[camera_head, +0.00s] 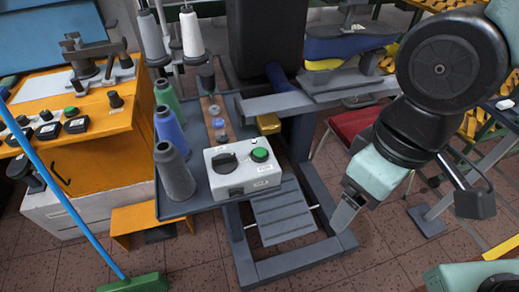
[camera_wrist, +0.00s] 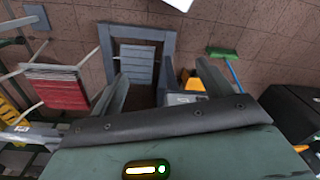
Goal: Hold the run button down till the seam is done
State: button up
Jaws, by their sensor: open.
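A light grey control box (camera_head: 228,184) sits on the front corner of the grey machine table. A round green button (camera_head: 260,154) is on its top at the right, with a black knob (camera_head: 224,162) to its left. Small labels on the box are too small to read. My gripper (camera_head: 345,212) hangs to the right of the box, lower in the picture and apart from it. In the wrist view, its two fingers (camera_wrist: 162,68) are spread with nothing between them. Part of the control box (camera_wrist: 183,99) shows there beside the right finger; the green button cannot be made out.
Grey, blue and green thread cones (camera_head: 174,172) stand left of the box. A grey treadle (camera_head: 284,213) lies below the table. A red-seated chair (camera_head: 352,122) is behind my arm. An orange bench (camera_head: 100,155) and a green broom (camera_head: 135,284) are at left.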

grip_shut()
dwell(1.5)
